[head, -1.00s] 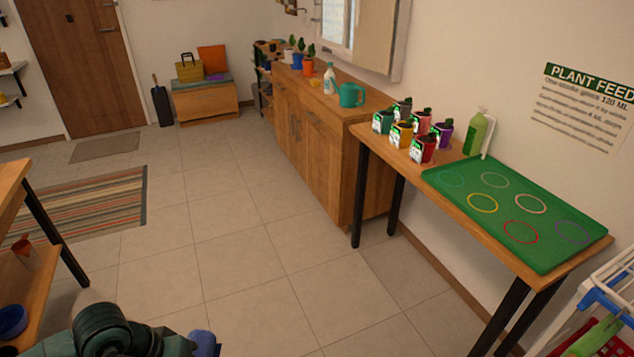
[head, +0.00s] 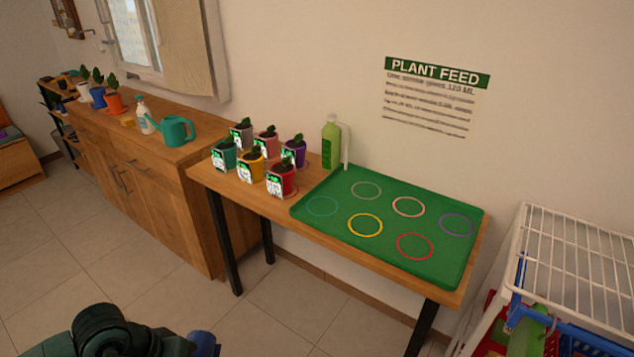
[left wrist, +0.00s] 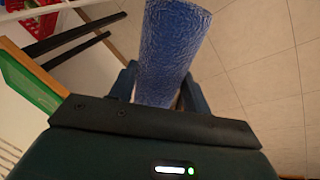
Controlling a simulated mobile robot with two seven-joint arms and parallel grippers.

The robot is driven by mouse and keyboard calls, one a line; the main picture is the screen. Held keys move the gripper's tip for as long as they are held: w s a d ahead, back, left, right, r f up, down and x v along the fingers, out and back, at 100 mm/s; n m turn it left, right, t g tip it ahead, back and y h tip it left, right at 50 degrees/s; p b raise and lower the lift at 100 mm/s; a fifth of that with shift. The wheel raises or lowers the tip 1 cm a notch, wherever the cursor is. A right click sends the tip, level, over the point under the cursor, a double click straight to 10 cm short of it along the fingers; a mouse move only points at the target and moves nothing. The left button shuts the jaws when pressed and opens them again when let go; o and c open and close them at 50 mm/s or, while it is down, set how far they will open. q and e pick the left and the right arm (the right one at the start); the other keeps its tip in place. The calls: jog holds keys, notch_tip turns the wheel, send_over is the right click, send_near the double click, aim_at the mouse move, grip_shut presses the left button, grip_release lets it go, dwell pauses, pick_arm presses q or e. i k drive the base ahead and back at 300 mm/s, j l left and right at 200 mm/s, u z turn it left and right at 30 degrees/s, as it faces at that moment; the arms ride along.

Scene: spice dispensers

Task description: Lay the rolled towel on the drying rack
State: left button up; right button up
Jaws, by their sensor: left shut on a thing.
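The rolled towel (left wrist: 172,50) is blue with a rough weave. In the left wrist view it stands between the fingers of my left gripper (left wrist: 157,92), which is shut on it. In the head view a blue end of the towel (head: 205,343) shows at the bottom edge, beside my dark arm; the gripper itself is hidden there. The drying rack (head: 572,250) is white wire and stands at the right edge, partly cut off, well away from the towel. My right gripper is not in view.
A wooden table (head: 240,190) carries a green tray (head: 335,235) with coloured rings, several potted plants and a green bottle (head: 331,142). A wooden cabinet (head: 170,190) stands left of it. Coloured items (head: 530,330) lie below the rack's top. Tiled floor (head: 60,260) is clear in front.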

aim_at(597, 283)
jog(key=i+z, duration=0.1)
jog(key=z, duration=0.3)
jog(key=i+j+z, duration=0.1)
jog(key=z, duration=0.35)
jog(key=i+j+z, duration=0.1)
jog(key=j+z, duration=0.15)
jog(key=z, duration=0.15)
jog(key=j+z, duration=0.15)
jog(key=z, duration=0.3)
jog(key=i+j+z, duration=0.1)
jog(key=z, duration=0.3)
jog(key=j+z, duration=0.3)
jog(key=z, duration=0.15)
